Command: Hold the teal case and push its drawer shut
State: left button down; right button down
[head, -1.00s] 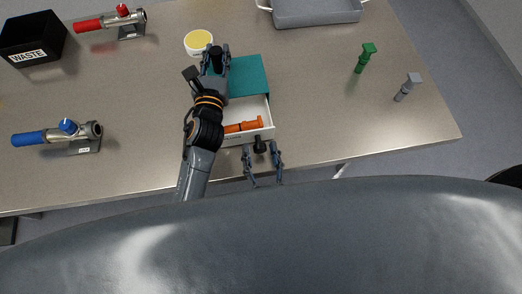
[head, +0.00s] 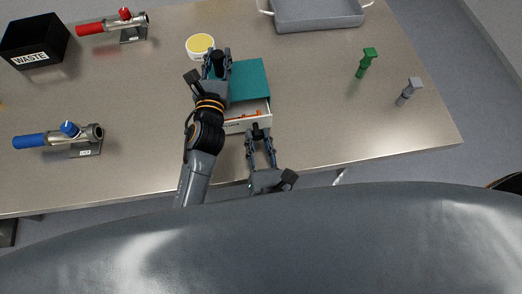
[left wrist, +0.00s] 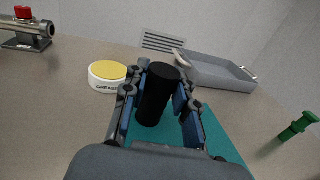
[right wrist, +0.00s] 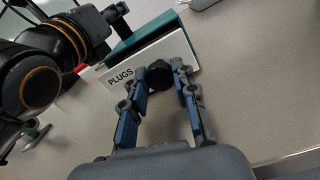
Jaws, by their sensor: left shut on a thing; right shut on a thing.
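The teal case (head: 250,76) stands on the table, and its top also shows in the left wrist view (left wrist: 230,138). My left gripper (head: 216,58) is shut on the black knob (left wrist: 157,93) on top of the case. The white drawer (head: 248,123), labelled PLUGS in the right wrist view (right wrist: 150,58), is partly open toward me, with an orange plug (head: 244,115) inside. My right gripper (head: 260,137) is at the drawer front, shut on the dark drawer knob (right wrist: 159,76). My left arm covers the left side of the case.
A grease tub (head: 200,45) stands just behind the case. A green plug (head: 366,62) and a grey plug (head: 409,91) stand to the right. Red (head: 113,24) and blue (head: 60,136) valve pieces, a waste box (head: 35,40) and a grey tray (head: 318,12) are farther off.

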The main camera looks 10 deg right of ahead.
jog(key=shift+w, duration=0.25)
jog(key=c, duration=1)
grip_release()
jog(key=shift+s, duration=0.15)
jog(key=s, duration=1.2)
jog(key=shift+d, duration=0.1)
jog(key=shift+c, duration=0.3)
